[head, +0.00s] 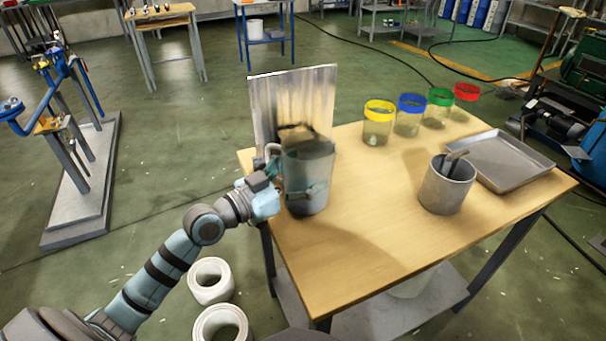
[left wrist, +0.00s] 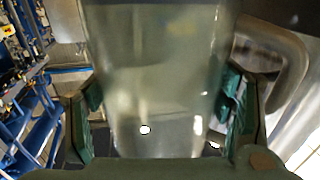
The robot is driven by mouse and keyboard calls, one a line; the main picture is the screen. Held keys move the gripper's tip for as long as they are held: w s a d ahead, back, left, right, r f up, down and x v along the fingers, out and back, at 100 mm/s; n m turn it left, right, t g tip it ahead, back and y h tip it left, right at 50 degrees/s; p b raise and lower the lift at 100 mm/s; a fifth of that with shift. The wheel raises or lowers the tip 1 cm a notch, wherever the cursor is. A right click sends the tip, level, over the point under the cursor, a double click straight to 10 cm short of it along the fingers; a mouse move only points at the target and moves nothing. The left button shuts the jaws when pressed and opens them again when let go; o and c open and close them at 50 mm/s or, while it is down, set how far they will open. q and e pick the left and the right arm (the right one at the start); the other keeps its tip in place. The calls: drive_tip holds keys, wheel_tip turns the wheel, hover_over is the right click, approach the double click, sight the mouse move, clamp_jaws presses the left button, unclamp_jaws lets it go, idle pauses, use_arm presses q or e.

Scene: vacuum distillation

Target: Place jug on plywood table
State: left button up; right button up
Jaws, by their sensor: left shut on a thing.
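The jug (head: 308,165) is a tall, greyish, see-through vessel with a handle on its left side. It is upright at the left end of the plywood table (head: 345,245), in front of an upright metal sheet. I cannot tell whether its base touches the tabletop. My left gripper (head: 292,192) reaches in from the left and is shut on the jug. In the left wrist view the jug (left wrist: 155,75) fills the middle, with green finger pads on both sides of it. My right gripper is not in view.
A metal sheet (head: 318,90) stands behind the jug. A metal pot (head: 446,190) and a shallow tray (head: 512,160) are on the table's right. Several jars with coloured rims, including a yellow one (head: 379,112), line the back edge. The table's front middle is clear.

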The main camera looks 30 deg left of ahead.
use_arm(q)
drive_tip(key=shift+f, duration=0.15)
drive_tip(key=o, duration=1.3)
drive_tip(key=shift+o, duration=1)
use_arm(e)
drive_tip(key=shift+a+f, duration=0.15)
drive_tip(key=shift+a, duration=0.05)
use_arm(q)
drive_tip(key=shift+r, duration=0.2)
drive_tip(key=shift+s, duration=0.15)
drive_tip(key=p+v, duration=0.4)
drive_tip(key=v, duration=0.7)
drive_tip(key=shift+s+a+p, duration=0.2)
drive_tip(key=shift+s+p, duration=0.15)
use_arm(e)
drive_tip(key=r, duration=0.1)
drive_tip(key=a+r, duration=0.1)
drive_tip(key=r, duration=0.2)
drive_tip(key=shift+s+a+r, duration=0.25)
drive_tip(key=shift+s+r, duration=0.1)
